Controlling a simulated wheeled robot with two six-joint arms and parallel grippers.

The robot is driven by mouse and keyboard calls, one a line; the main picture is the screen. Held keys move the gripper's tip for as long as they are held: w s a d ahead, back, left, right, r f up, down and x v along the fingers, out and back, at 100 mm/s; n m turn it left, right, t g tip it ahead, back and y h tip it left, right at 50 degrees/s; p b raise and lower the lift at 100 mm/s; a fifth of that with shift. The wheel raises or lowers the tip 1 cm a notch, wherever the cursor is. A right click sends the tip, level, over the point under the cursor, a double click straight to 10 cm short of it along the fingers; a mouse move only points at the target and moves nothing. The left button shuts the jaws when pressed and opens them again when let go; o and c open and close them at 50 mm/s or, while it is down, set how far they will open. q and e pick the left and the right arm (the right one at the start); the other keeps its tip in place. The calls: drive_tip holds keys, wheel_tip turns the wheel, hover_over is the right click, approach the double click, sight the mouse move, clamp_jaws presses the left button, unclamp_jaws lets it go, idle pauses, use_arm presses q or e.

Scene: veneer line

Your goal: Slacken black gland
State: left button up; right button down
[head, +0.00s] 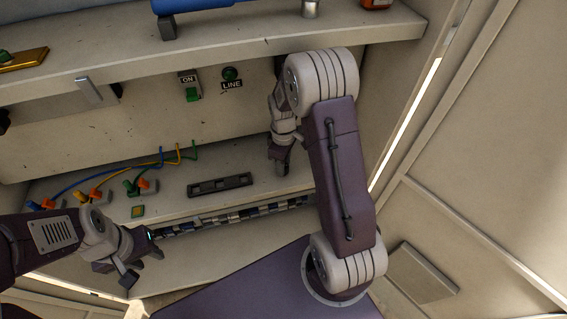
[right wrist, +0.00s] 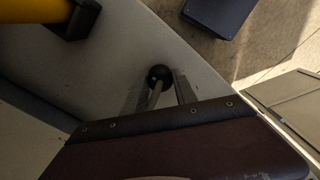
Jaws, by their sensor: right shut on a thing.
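The black gland (right wrist: 159,76) shows in the right wrist view as a small round black piece with a pale rod or cable running down from it. It sits between the grey fingers of my right gripper (right wrist: 158,90), which is shut on it. In the head view my right gripper (head: 281,160) points down at the right part of the lower shelf, and I cannot make out the gland there. My left gripper (head: 143,266) is open and empty, low at the left in front of the shelf edge.
Blue, yellow and green cables run to coloured fittings (head: 95,194) on the lower shelf (head: 240,160). A dark slotted bar (head: 219,185) lies there. An ON switch (head: 191,87) and a LINE button (head: 231,75) are on the back panel. The upper shelf (head: 240,45) overhangs.

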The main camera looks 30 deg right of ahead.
drive_tip(key=shift+w+r, duration=0.15)
drive_tip(key=shift+w, duration=0.05)
drive_tip(key=c, duration=1)
unclamp_jaws()
drive_tip(key=shift+s, duration=0.1)
drive_tip(key=shift+r, duration=0.35)
wheel_tip(320, 180, up, 3)
drive_tip(key=shift+r, duration=0.15)
drive_tip(key=s+d+r+b, duration=0.1)
drive_tip(key=s+d+r, duration=0.4)
drive_tip(key=s, duration=0.5)
drive_tip(key=shift+s+d+r, duration=0.2)
drive_tip(key=shift+r, duration=0.75)
